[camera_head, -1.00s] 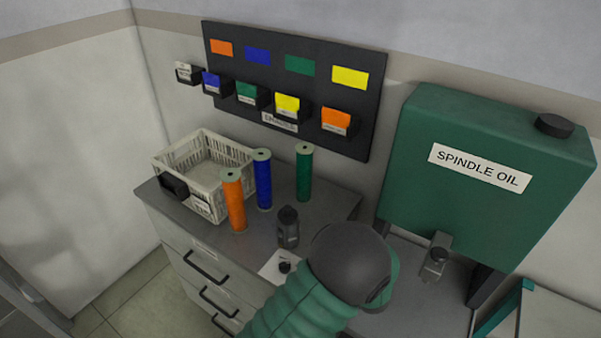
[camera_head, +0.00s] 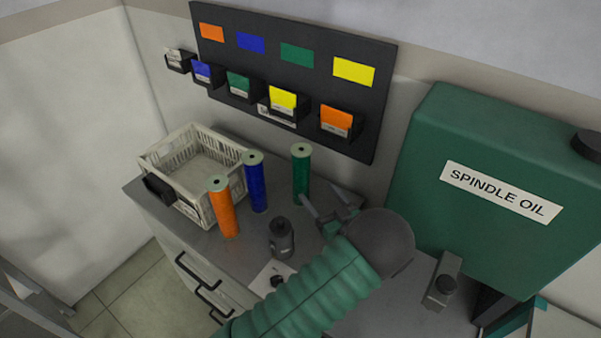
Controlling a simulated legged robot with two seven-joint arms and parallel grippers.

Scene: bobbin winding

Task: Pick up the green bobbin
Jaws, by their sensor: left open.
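The green bobbin (camera_head: 301,172) stands upright on the grey cabinet top, at the back right of the blue bobbin (camera_head: 257,184). The orange bobbin (camera_head: 224,210) stands at the front left of the blue one. My left gripper (camera_head: 322,204) is open, just to the right of the green bobbin's lower part. One finger reaches close to the bobbin's base; I cannot tell whether it touches. Nothing shows between the fingers. My green-sleeved left arm hides part of the cabinet top. My right gripper is not in view.
A white crate (camera_head: 186,208) stands left of the bobbins. A dark bottle (camera_head: 281,240) stands in front, near a white card (camera_head: 262,283). The dark wall panel (camera_head: 284,78) with small bins rises behind. A green spindle oil tank (camera_head: 500,170) stands at the right.

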